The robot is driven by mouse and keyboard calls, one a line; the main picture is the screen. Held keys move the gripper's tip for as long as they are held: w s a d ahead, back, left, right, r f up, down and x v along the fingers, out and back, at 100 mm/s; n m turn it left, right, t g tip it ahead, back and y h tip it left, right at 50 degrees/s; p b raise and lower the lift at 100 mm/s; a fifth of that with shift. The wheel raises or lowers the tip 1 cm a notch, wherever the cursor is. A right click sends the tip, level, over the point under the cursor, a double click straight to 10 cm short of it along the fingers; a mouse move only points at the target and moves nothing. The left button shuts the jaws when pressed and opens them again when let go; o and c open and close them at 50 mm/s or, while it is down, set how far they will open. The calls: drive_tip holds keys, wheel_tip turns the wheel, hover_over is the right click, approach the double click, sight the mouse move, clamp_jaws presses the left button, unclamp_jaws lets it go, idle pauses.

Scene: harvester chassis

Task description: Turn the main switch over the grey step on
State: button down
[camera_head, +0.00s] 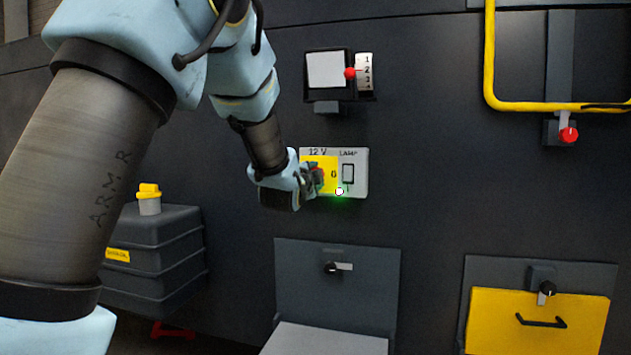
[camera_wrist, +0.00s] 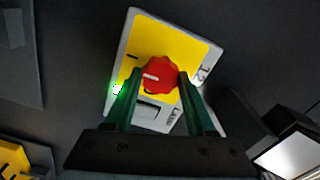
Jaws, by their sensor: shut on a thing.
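The main switch is a red knob on the yellow half of a white-framed panel (camera_head: 361,180) marked "12 V" and "LAMP". The panel is on the dark wall above the grey step (camera_head: 330,340). In the wrist view the red knob (camera_wrist: 160,74) is between the two green fingers of my gripper (camera_wrist: 160,86), which is shut on it. The knob's white line points left in that view, a little below the "I" mark. In the head view my gripper (camera_head: 316,179) hides most of the knob. A small light (camera_head: 339,191) at the panel's lower edge glows green.
A rocker switch (camera_head: 348,174) sits right beside the knob. A numbered selector box (camera_head: 326,70) is just above the panel. A yellow rail (camera_head: 545,106) and red knob (camera_head: 568,135) are at right.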

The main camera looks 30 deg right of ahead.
drive_tip(key=shift+m, duration=0.3)
idle(0.4)
drive_tip(key=shift+c, duration=1.2)
unclamp_jaws()
drive_tip(key=b+v, duration=0.1)
drive_tip(key=v, duration=0.9)
drive_tip(key=shift+s+a, duration=0.25)
drive_tip(key=shift+s, duration=0.05)
